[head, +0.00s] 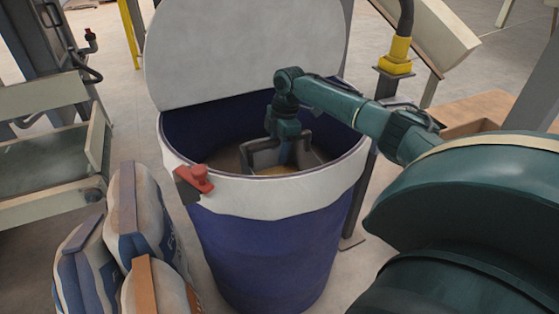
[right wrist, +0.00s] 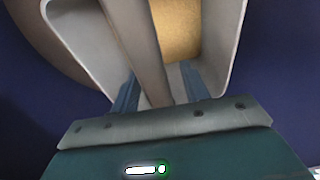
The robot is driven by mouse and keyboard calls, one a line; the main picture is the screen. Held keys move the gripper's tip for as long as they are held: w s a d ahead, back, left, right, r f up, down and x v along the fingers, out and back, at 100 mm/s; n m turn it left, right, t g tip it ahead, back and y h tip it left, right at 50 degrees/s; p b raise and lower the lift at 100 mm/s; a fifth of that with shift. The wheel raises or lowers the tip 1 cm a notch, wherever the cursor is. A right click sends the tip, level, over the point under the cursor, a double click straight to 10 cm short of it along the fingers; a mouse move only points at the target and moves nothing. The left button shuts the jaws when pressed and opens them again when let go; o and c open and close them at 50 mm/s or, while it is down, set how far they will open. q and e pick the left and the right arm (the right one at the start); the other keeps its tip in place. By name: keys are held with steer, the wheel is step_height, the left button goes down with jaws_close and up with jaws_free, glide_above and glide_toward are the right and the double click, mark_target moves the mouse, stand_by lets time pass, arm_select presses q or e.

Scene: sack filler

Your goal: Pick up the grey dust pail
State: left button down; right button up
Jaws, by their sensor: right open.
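The grey dust pail (head: 262,157) sits down inside the blue drum (head: 262,245), with tan material in it. My right gripper (head: 294,150) reaches down into the drum at the pail. In the right wrist view the pail (right wrist: 230,45) fills the top, and its grey handle bar (right wrist: 147,50) runs between the two blue-grey fingers of my right gripper (right wrist: 158,92). The fingers are open, one on each side of the bar, with gaps showing. The pail's lower part is hidden by the drum wall. My left gripper is not in view.
The drum's pale lid (head: 240,50) stands raised behind the opening. A red-handled latch (head: 196,179) sticks out from the rim. Filled sacks (head: 140,220) stand at the left, near a grey-green cart (head: 45,160). A yellow-collared post (head: 396,56) rises behind my right arm.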

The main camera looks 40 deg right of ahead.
steer(key=shift+c, duration=0.5)
jaws_close()
